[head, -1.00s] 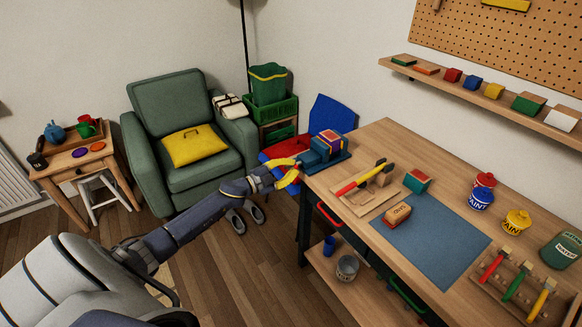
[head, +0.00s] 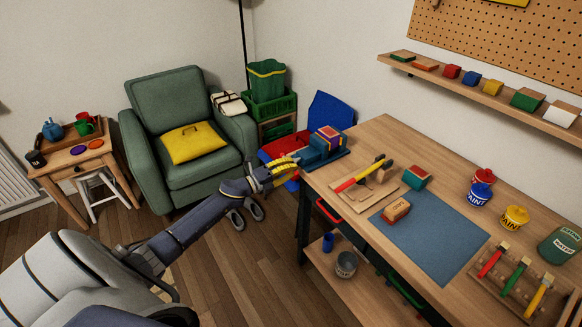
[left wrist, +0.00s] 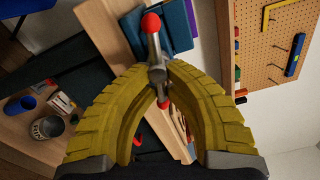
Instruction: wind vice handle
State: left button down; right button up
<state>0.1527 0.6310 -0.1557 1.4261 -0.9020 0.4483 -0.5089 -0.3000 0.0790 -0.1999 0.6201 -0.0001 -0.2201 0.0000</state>
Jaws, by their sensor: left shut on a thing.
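A blue vice (head: 316,153) sits at the far left corner of the workbench, with a red, purple and orange block (head: 329,134) at its jaws. In the left wrist view the vice handle (left wrist: 154,45) is a metal bar with red ball ends, one above the fingertips and one below. My left gripper (head: 296,164) reaches the vice's left side. In the left wrist view its ribbed yellow fingers (left wrist: 158,76) are shut on the handle near the middle of the bar. The handle is hardly visible in the head view. My right gripper is not in view.
The workbench (head: 375,135) holds a blue mat (head: 430,240), a sanding block (head: 396,210), a hammer on a board, paint cans and a tool rack. A green armchair (head: 180,120) and a blue-and-red chair (head: 330,112) stand behind my left arm. Floor shows below the arm.

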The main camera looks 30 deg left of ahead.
pick_arm(q)
jog(key=shift+w+f+m, duration=0.1)
jog(key=shift+m, duration=1)
jog(key=c, duration=1.7)
grip_release()
jog(key=shift+o, duration=1.2)
jog(key=shift+d+f, duration=0.1)
jog(key=shift+f, duration=0.1)
jog(key=v, duration=1.2)
jog(key=shift+r, duration=0.25)
